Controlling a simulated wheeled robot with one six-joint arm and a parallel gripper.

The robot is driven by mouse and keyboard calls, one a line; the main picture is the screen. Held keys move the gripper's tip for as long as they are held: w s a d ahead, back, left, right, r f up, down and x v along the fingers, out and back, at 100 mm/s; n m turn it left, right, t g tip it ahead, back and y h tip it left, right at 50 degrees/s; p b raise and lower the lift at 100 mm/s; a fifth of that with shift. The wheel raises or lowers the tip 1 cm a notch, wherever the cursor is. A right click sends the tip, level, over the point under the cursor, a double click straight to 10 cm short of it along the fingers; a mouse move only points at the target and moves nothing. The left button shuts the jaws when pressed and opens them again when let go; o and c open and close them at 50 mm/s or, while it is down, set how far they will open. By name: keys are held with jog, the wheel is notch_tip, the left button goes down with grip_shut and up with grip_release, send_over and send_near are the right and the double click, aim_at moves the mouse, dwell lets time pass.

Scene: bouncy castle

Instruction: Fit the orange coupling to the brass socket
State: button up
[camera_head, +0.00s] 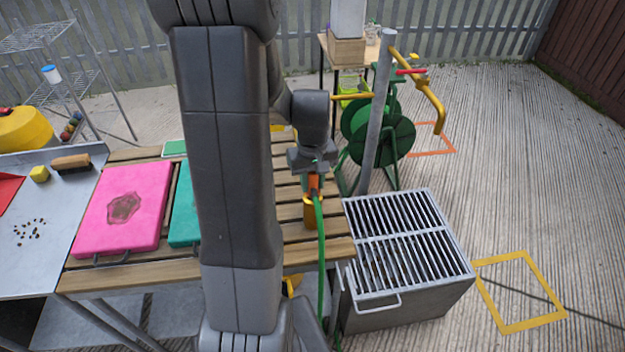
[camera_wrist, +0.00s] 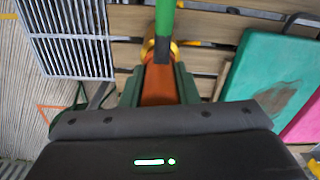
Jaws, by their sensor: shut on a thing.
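My gripper (camera_head: 314,177) points down over the slatted wooden table and is shut on the orange coupling (camera_head: 314,188). In the wrist view the coupling (camera_wrist: 159,86) lies between the two fingers, with the green hose (camera_wrist: 165,18) running from it. The hose (camera_head: 321,240) hangs over the table's front edge in the head view. The brass socket (camera_head: 310,214) stands upright on the table just below the coupling. In the wrist view a part of the socket (camera_wrist: 149,50) shows behind the coupling. I cannot tell whether coupling and socket touch.
A pink board (camera_head: 125,205) and a teal board (camera_head: 184,210) lie on the table left of the socket. A metal box with a grate (camera_head: 405,245) stands to the right. A grey post with a brass tap (camera_head: 432,100) and a green reel (camera_head: 380,135) stand behind.

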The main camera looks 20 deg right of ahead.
jog(key=shift+f+b, duration=0.75)
jog(key=shift+f, duration=0.25)
dwell(0.3)
jog(key=o, duration=1)
notch_tip(320, 180, up, 14)
jog(key=shift+f, duration=0.1)
jog(key=shift+f, duration=0.1)
notch_tip(320, 180, down, 14)
jog(key=shift+r, duration=0.4)
